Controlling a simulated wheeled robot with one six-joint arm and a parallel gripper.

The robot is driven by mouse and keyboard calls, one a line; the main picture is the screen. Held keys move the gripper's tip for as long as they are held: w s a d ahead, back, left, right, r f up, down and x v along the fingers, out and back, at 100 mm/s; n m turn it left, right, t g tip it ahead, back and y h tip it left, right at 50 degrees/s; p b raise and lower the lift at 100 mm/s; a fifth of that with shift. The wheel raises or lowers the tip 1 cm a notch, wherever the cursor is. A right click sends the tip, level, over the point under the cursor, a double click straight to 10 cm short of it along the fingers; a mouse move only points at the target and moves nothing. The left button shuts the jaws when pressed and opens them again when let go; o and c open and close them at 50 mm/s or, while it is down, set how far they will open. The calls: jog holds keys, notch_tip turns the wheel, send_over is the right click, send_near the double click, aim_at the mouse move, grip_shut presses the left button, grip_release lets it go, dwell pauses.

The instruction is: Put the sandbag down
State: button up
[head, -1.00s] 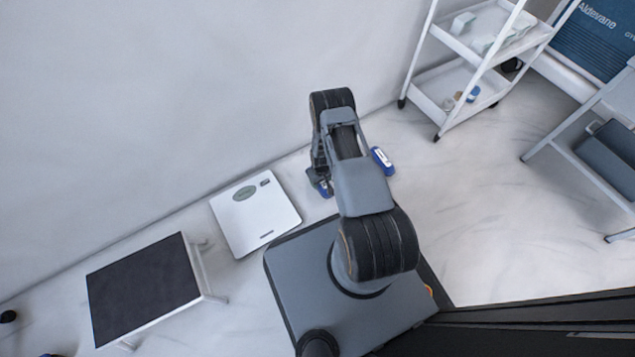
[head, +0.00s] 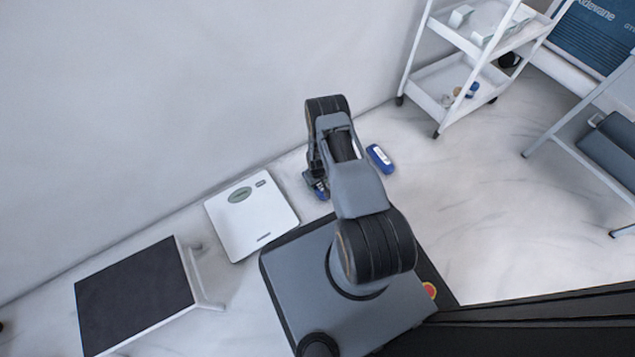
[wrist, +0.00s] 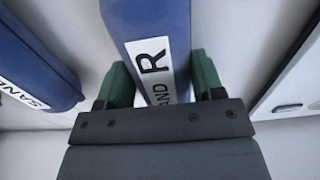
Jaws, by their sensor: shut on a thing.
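My gripper (wrist: 162,78) is shut on a blue sandbag (wrist: 150,22) with a white label showing "R", its green fingers on either side of the bag. In the head view my arm hides most of this sandbag, and only a small blue part (head: 321,190) shows by my gripper, between the scale and the other bag. I cannot tell whether the held bag touches the floor. A second blue sandbag (head: 380,158) with a white label lies on the floor to the right of my arm. It also shows at the left of the wrist view (wrist: 35,65), apart from my gripper.
A white scale (head: 252,215) lies on the floor left of my gripper, near the wall. A dark-topped step (head: 135,290) stands further left. A white trolley (head: 440,85) stands at upper right, with a grey chair (head: 605,150) beyond. Floor right of the second bag is clear.

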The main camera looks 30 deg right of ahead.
jog(key=o, duration=1.4)
jog(key=shift+c, duration=0.2)
jog(key=w+a+r+t+p, duration=0.1)
jog(key=a+r+p, duration=0.15)
jog(key=r, duration=1.75)
jog(key=w+a+r+p, duration=0.1)
jog(key=a+r+p, duration=0.15)
jog(key=r, duration=1.85)
jog(key=s+a+r+m+t, duration=0.1)
jog(key=s+a+r, duration=0.3)
jog(key=s+r, duration=1.3)
jog(key=shift+s+a+r+t, duration=0.15)
jog(key=shift+s+t, duration=0.15)
jog(key=shift+s, duration=0.05)
